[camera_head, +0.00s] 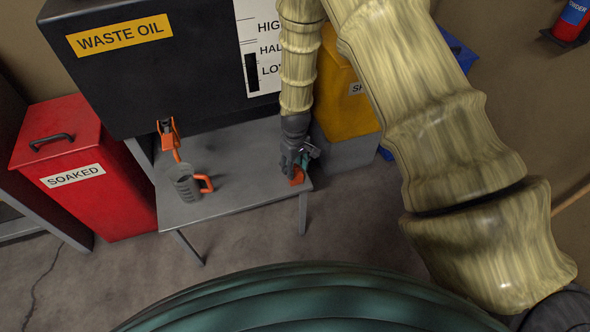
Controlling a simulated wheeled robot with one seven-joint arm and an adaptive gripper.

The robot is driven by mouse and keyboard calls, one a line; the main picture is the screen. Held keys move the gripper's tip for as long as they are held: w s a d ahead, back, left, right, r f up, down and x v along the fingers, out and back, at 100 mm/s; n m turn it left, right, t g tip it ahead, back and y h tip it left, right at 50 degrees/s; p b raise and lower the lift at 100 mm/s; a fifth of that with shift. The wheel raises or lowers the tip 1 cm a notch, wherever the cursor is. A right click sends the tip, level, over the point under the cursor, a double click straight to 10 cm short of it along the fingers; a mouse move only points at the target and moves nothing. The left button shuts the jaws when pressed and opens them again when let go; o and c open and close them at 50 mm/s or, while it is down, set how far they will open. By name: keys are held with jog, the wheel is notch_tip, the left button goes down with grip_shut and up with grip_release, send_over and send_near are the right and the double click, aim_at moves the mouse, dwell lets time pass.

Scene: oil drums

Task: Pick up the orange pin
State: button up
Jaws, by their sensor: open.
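A small orange object (297,178), which looks like the orange pin, lies at the right end of the grey table (235,195). It is partly hidden by my gripper (298,168). My gripper is dark, points down and is open, with its fingers right above or around the orange piece. I cannot tell whether the fingers touch it. A small teal part shows beside the fingers.
A grey jug with an orange handle (204,184) stands on the table under an orange tap (168,135) on the black waste oil tank (110,65). A red bin (120,200) stands at left. A yellow bin (345,100) is close behind my gripper.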

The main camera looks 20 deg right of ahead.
jog(key=shift+f, duration=0.2)
grip_shut()
jog(key=shift+r, duration=0.1)
